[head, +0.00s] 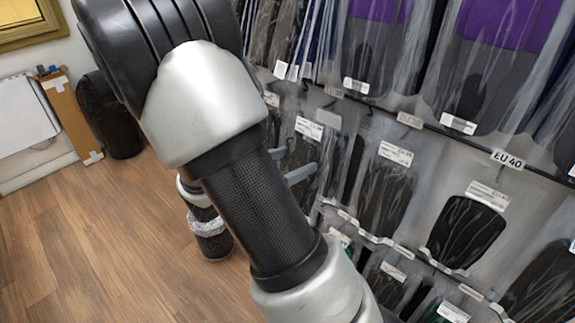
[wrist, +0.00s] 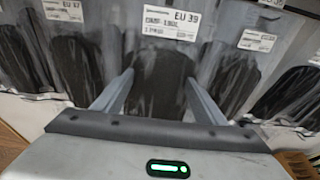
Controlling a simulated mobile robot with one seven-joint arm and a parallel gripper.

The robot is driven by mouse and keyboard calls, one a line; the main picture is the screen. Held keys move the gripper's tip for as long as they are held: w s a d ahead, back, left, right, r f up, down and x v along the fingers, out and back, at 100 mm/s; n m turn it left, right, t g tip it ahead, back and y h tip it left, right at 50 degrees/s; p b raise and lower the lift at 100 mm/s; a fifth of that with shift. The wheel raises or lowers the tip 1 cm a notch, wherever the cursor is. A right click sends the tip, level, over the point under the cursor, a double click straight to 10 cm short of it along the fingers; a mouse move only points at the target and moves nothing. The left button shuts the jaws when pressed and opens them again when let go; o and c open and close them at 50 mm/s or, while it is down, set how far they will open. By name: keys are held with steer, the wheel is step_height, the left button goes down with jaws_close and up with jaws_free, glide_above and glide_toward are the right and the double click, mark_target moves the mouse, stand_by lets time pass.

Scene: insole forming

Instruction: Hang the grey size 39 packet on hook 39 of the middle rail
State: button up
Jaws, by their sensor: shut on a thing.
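My gripper (wrist: 160,85) shows in the wrist view with its two grey fingers either side of a grey packet (wrist: 153,88). The packet has dark insoles and a white label reading EU 39 (wrist: 172,22). The fingers are shut on it; their exact contact with the film is hard to see. In the head view my gripper (head: 303,174) is partly hidden behind my arm, with its fingers among the hanging packets. The middle rail (head: 455,138) runs across the head view, with a tag reading EU 40 (head: 508,159). A tag further left (head: 410,119) is too blurred to read. Hook 39 cannot be made out.
Other packets hang close on both sides, one (wrist: 262,75) to the right in the wrist view. Purple-topped packets (head: 490,60) hang above the rail, and a lower rail (head: 400,247) carries more. Open wooden floor (head: 100,235) lies left, with a black bin (head: 112,115).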

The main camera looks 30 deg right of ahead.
steer(key=shift+r+b+x, duration=0.15)
steer(key=shift+b+x, duration=0.1)
steer(key=shift+x, duration=0.7)
steer(key=shift+r+b+x, duration=0.15)
steer(key=shift+b+x, duration=0.1)
steer(key=shift+x, duration=0.7)
steer(key=shift+r+b+x, duration=0.2)
steer(key=shift+b+x, duration=0.05)
steer(key=shift+x, duration=0.65)
steer(key=shift+w+d+f+b, duration=0.25)
steer(key=shift+d+f+b, duration=0.2)
steer(key=shift+d, duration=0.25)
steer(key=o, duration=1.5)
